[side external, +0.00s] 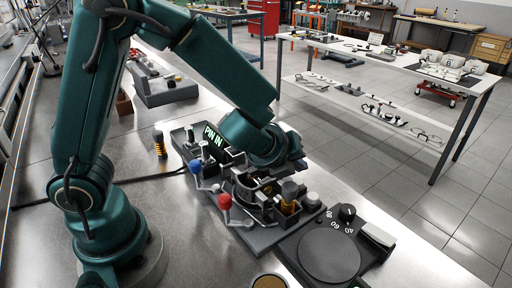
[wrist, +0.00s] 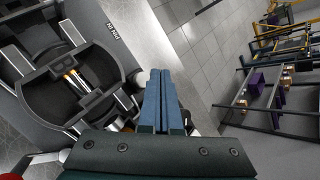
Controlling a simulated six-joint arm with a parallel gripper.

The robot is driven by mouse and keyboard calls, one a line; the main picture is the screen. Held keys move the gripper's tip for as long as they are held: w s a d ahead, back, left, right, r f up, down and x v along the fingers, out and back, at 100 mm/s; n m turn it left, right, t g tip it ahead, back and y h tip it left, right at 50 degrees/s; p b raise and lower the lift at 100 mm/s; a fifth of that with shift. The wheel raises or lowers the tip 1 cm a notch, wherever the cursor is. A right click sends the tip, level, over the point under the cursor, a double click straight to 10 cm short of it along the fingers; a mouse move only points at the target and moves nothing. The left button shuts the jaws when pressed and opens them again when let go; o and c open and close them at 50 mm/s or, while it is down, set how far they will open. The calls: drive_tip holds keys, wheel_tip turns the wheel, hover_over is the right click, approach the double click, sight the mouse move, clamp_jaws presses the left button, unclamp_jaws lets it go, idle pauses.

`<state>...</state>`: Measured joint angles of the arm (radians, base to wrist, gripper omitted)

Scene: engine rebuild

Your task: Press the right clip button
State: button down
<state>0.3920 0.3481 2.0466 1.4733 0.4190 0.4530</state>
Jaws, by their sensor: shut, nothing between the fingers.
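I cannot tell which part is the right clip button. My gripper (wrist: 160,74) is shut and empty, its blue-grey fingers just right of the holder. Contact cannot be judged.
A blue-knobbed lever (side external: 195,166) and a red-knobbed lever (side external: 224,202) stand up at the fixture's near left side. A black round dial unit (side external: 330,256) is to the right. A yellow-and-black cylinder (side external: 159,144) stands behind left. Bare bench lies at the front left.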

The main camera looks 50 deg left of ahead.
sight(300, 180)
drive_tip(key=shift+f, duration=0.55)
idle(1.7)
drive_tip(key=shift+f, duration=0.45)
drive_tip(key=shift+f, duration=0.25)
idle(0.4)
drive_tip(key=shift+s+f, duration=0.1)
drive_tip(key=shift+f, duration=0.4)
drive_tip(key=shift+r, duration=0.1)
idle(0.4)
drive_tip(key=shift+r, duration=0.95)
